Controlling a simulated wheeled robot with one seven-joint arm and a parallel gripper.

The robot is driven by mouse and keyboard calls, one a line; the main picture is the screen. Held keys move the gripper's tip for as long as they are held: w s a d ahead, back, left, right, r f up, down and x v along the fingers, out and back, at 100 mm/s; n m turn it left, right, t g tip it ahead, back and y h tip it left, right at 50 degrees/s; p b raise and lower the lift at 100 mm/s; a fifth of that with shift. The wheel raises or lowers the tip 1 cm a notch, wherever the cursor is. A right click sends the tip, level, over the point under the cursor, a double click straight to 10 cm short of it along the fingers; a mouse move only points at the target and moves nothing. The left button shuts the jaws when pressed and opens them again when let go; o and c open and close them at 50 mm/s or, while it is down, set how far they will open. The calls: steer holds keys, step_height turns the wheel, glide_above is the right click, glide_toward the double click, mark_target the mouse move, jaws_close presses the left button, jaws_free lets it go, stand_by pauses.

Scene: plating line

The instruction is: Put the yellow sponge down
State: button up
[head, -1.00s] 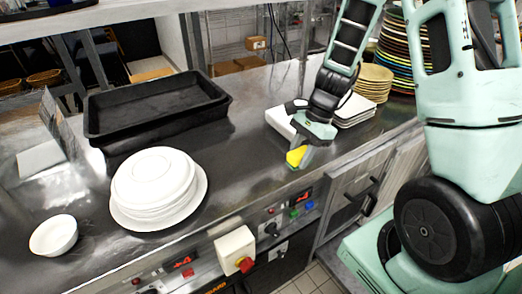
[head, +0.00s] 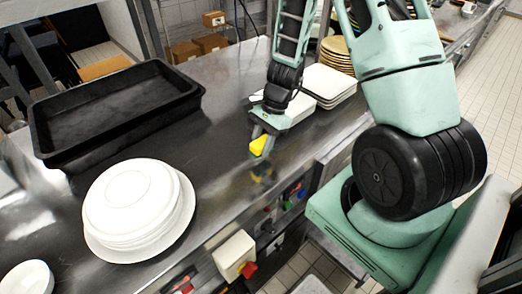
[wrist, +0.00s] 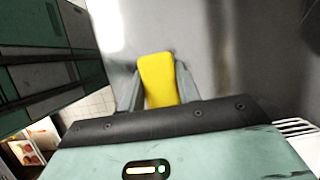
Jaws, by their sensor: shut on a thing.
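The yellow sponge (head: 259,145) is in my gripper (head: 257,138), near the front edge of the steel counter (head: 215,115) in the head view. In the wrist view the sponge (wrist: 159,80) stands between the two fingers of my gripper (wrist: 158,85), which are shut on it. A dim yellowish reflection shows on the counter below it, so the sponge appears to be held a little above the surface. The exact gap cannot be told.
White square plates (head: 328,84) stand just behind my gripper, with yellow plates (head: 338,52) beyond. A stack of round white plates (head: 135,210) and black trays (head: 115,105) stand left. A white bowl (head: 28,279) is at lower left. Bare counter lies between.

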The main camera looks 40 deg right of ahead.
mark_target(261, 151)
steer(key=shift+f, duration=1.65)
steer(key=shift+f, duration=0.15)
steer(key=o, duration=0.9)
steer(key=shift+o, duration=0.2)
